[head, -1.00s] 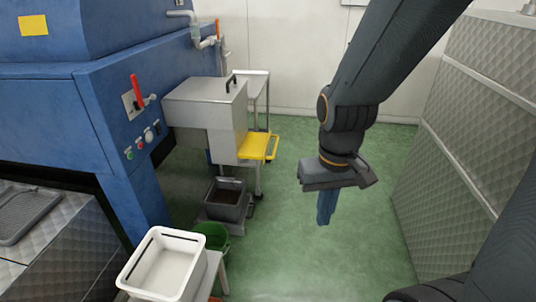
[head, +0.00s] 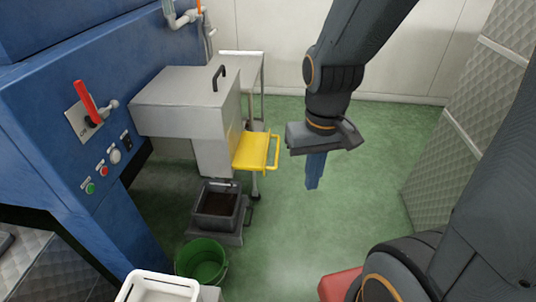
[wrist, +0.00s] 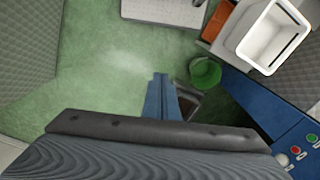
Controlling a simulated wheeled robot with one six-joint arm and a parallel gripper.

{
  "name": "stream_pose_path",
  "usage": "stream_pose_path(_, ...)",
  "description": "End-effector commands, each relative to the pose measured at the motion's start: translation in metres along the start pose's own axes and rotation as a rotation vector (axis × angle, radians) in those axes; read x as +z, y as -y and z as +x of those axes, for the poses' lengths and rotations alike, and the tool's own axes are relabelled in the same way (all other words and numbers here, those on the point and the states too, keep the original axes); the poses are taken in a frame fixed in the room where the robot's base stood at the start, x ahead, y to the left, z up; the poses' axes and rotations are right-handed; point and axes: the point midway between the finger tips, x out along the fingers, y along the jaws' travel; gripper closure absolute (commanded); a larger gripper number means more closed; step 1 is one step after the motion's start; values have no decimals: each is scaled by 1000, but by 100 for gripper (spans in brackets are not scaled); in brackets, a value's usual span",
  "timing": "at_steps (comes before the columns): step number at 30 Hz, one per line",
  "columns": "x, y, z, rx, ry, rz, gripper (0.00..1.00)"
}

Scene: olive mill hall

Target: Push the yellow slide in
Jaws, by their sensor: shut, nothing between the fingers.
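The yellow slide (head: 252,150) sticks out to the right from the lower side of a grey metal box (head: 188,103) on the blue machine. It has a yellow bar handle (head: 274,152) at its outer end. My gripper (head: 312,186) is shut and empty, pointing down over the green floor. In the head view it is to the right of the handle, with a gap between them. In the wrist view the blue fingers (wrist: 160,80) are closed together. The slide cannot be made out in the wrist view.
A dark bin (head: 218,205) stands below the slide, with a green bucket (head: 202,262) nearer me. A white tub (head: 160,288) is at the front. The machine's red lever (head: 86,102) is at left. A quilted metal wall (head: 450,150) bounds the right. Green floor is free between.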

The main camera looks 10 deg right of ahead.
Motion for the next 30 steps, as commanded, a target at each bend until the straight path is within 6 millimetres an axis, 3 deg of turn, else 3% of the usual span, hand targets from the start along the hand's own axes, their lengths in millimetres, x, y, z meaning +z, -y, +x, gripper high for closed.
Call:
stream_pose_path(14, -7, -5, 2, 10, -11, 7, 100)
stream_pose_path(17, -27, -17, 9, 37, -47, 27, 100)
stream_pose_path(20, -63, -37, 22, 69, -115, 57, 100)
stream_pose_path(24, -122, -63, 47, 78, -238, 96, 100)
stream_pose_path(30, -189, -77, 93, -21, -389, 133, 100)
